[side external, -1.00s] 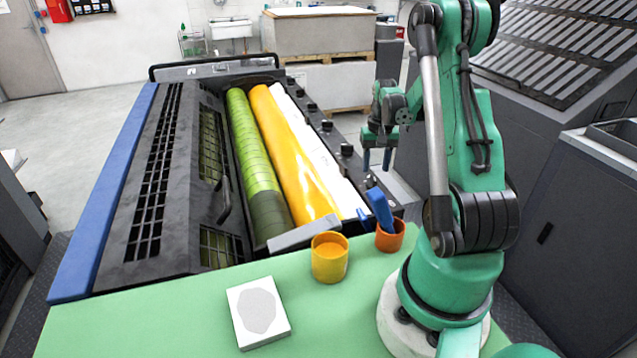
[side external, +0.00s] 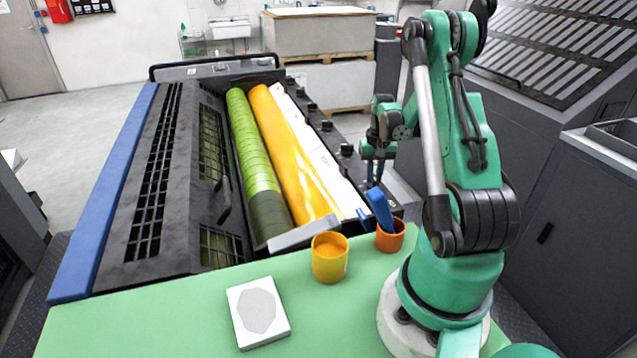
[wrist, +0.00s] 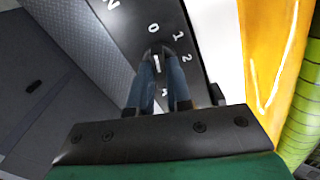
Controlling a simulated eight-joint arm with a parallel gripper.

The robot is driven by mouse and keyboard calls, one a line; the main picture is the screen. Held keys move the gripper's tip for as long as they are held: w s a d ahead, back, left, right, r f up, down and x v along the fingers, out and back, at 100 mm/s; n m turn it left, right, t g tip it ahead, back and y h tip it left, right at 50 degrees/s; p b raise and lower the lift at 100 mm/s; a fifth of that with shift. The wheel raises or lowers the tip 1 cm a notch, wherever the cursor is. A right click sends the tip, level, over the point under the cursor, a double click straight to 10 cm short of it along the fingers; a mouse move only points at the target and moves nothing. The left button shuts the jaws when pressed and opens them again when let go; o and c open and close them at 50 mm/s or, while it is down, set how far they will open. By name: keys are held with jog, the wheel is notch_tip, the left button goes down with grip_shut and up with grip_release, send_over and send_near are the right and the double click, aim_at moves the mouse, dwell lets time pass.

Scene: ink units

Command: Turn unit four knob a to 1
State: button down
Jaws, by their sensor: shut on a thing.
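My gripper (side external: 375,181) is low over the near right end of the ink unit's knob rail. In the wrist view, its two blue-grey fingers (wrist: 160,72) are shut on a small dark knob (wrist: 156,61) with a white mark. The fingers hide most of the knob. White digits 0, 1 and 2 curve around its far and right side, and another digit below is partly hidden. The 1 (wrist: 178,32) is up and right of the knob. Which digit the mark points to I cannot tell.
More black knobs (side external: 347,149) line the rail beyond my gripper. A yellow roller (side external: 285,140) and a green roller (side external: 255,150) lie to its left. On the green table (side external: 180,325) stand a yellow cup (side external: 330,265) and an orange cup (side external: 391,242) with a blue tool (side external: 380,208).

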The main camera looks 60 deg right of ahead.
aim_at(374, 177)
jog(key=m, duration=0.4)
jog(key=shift+m, duration=2.9)
jog(key=c, duration=0.8)
grip_release()
jog(key=shift+r, duration=2.85)
